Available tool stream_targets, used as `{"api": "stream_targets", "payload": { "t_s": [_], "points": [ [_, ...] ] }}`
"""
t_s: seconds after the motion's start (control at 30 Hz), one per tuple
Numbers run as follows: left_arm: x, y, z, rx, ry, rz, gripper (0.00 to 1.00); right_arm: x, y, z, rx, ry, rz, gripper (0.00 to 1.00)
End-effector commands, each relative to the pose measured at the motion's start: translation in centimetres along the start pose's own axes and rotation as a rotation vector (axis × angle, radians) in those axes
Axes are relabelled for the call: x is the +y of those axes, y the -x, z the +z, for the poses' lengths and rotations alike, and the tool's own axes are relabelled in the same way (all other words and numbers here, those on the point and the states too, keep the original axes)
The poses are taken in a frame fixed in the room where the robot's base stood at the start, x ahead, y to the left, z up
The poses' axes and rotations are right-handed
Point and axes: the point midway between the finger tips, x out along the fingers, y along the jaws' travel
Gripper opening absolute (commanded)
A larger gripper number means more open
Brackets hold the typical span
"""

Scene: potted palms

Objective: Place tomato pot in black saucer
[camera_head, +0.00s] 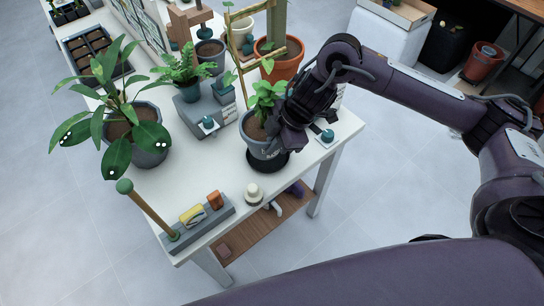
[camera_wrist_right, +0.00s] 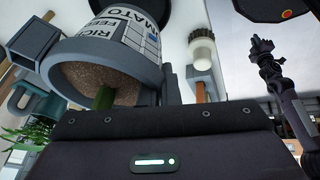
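The tomato pot (camera_head: 257,144), grey with a leafy green plant, stands over the black saucer (camera_head: 268,166) near the table's front right edge. I cannot tell whether its base touches the saucer. The pot also shows in the right wrist view (camera_wrist_right: 88,50), with brown soil, a green stem and a label reading TOMATO. My right gripper (camera_head: 284,140) is at the pot's right rim, its fingers partly hidden, and appears shut on the rim. In the wrist view a dark gripper, apparently my left (camera_wrist_right: 262,47), hangs clear of the pot; its fingers are too small to judge.
A large leafy plant in a grey pot (camera_head: 152,150) stands at left. A tool tray (camera_head: 207,221) and white round-topped item (camera_head: 253,194) are at the front. The table (camera_head: 188,185) is bare between them.

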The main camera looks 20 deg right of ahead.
Motion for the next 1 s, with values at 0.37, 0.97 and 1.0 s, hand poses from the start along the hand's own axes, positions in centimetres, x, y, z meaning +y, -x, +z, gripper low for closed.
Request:
{"api": "stream_targets", "payload": {
  "t_s": [0.37, 0.97, 1.0],
  "points": [
    [-0.5, 0.2, 0.2, -0.004, 0.003, -0.006, 0.11, -0.7, -4.0, 1.6, 0.001, -0.002, -0.001, 0.0],
    [0.3, 0.2, 0.2, -0.004, 0.002, 0.004, 0.11, -0.9, -5.2, 2.2, 0.0, -0.001, 0.001, 0.25],
    [0.3, 0.2, 0.2, -0.004, 0.002, 0.004, 0.11, -0.9, -5.2, 2.2, 0.0, -0.001, 0.001, 0.25]
  ]
}}
